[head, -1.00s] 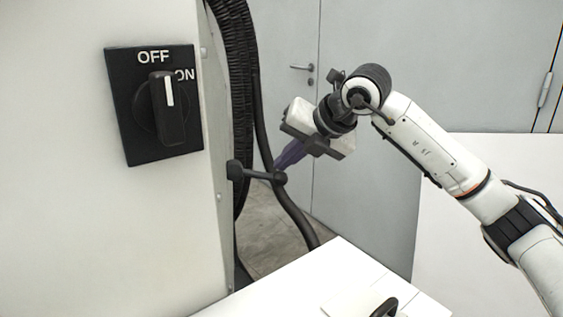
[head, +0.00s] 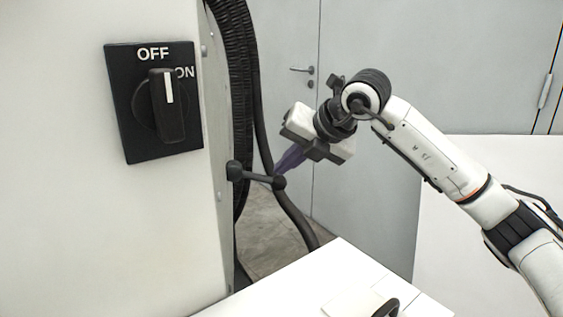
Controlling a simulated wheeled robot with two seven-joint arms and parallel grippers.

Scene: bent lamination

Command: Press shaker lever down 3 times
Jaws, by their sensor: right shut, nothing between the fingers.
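The shaker lever (head: 257,176) is a short black rod with a ball-like knob. It sticks out to the right from the side of the white cabinet and slopes slightly down toward the knob. My right gripper (head: 279,170) comes from the upper right with its purple fingers shut and empty. Its fingertips are at the knob end of the lever, seemingly touching it from above or behind; exact contact is hard to tell. My left gripper is not in view.
The white cabinet (head: 60,220) fills the left, with a black OFF/ON rotary switch (head: 166,103) on its front. Black corrugated hoses (head: 240,100) hang behind the lever. A white table surface (head: 300,285) lies below. Grey doors (head: 370,200) stand behind.

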